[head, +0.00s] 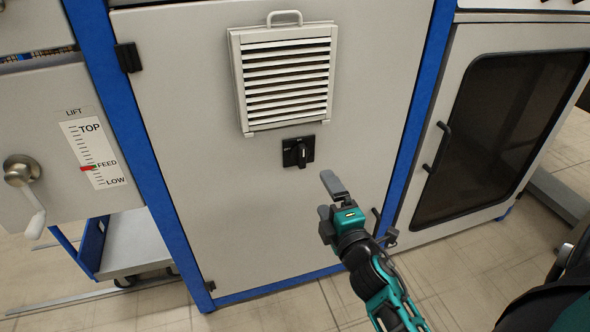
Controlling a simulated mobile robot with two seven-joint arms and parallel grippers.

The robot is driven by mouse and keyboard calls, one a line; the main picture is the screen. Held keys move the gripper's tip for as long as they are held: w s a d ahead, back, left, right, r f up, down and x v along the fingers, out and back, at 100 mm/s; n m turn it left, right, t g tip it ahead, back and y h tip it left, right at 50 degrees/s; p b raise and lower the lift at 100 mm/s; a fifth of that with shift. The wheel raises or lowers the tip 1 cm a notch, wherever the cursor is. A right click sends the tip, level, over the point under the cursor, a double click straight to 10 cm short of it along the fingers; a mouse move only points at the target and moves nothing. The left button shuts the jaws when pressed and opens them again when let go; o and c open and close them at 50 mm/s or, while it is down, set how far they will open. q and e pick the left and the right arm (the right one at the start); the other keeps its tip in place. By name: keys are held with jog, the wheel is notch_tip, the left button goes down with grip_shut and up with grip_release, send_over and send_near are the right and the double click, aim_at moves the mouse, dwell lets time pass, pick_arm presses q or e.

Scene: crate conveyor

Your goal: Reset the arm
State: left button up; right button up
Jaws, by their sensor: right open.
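My right gripper (329,200) is in the lower middle of the head view, on the end of my teal and black arm. It is open, and I see nothing between its fingers. My left gripper is not in view.
A louvred vent (286,75) with a top handle is on the door. At left are a crank (22,172) and a lift scale (95,153), its red marker near FEED. At right is a dark-windowed door (496,135) with a black handle. Tiled floor shows below.

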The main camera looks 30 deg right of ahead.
jog(key=s+a+f+m+g+y+p, duration=0.1)
jog(key=s+a+f+m+g+y, duration=0.4)
jog(key=a, duration=0.4)
jog(key=s+a+f+m+g+y, duration=0.2)
jog(key=s+a+f+m, duration=0.2)
jog(key=s+a+m, duration=0.35)
pick_arm(q)
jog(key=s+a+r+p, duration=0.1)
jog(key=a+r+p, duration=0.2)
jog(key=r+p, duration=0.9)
jog(key=p, duration=0.3)
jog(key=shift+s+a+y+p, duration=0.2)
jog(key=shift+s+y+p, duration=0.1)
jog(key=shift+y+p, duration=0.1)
pick_arm(e)
notch_tip(320, 180, up, 11)
jog(key=d+h, duration=0.1)
jog(key=d, duration=0.1)
jog(key=shift+f, duration=0.15)
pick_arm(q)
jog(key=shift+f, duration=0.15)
pick_arm(e)
jog(key=shift+w, duration=0.1)
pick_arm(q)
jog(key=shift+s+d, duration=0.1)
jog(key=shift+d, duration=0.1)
